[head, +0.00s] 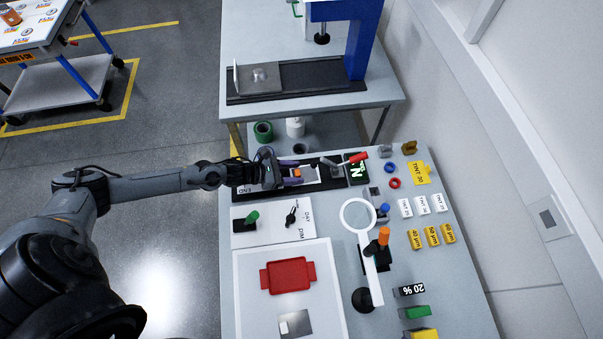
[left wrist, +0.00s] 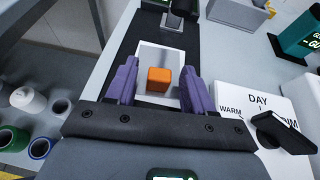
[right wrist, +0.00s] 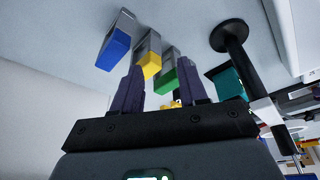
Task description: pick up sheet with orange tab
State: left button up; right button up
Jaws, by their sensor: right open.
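The sheet is a pale flat rectangle (left wrist: 151,56) with a raised orange block as its tab (left wrist: 159,79). It lies on the black strip (left wrist: 121,46). In the head view the orange tab (head: 297,173) shows between the purple fingers of my left gripper (head: 291,172). In the left wrist view my left gripper (left wrist: 158,82) is open, with one finger on each side of the tab and a gap on both sides. My right gripper (right wrist: 162,88) is open and empty; it shows only in the right wrist view.
A DAY/DIM switch panel (head: 272,222), a red tray (head: 288,275) and a magnifier (head: 358,215) are nearer. Blue (right wrist: 113,50), yellow (right wrist: 151,66) and green (right wrist: 165,82) ended blocks lie ahead of my right gripper.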

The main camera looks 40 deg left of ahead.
pick_arm(q)
grip_shut()
jog(key=shift+r, duration=0.1)
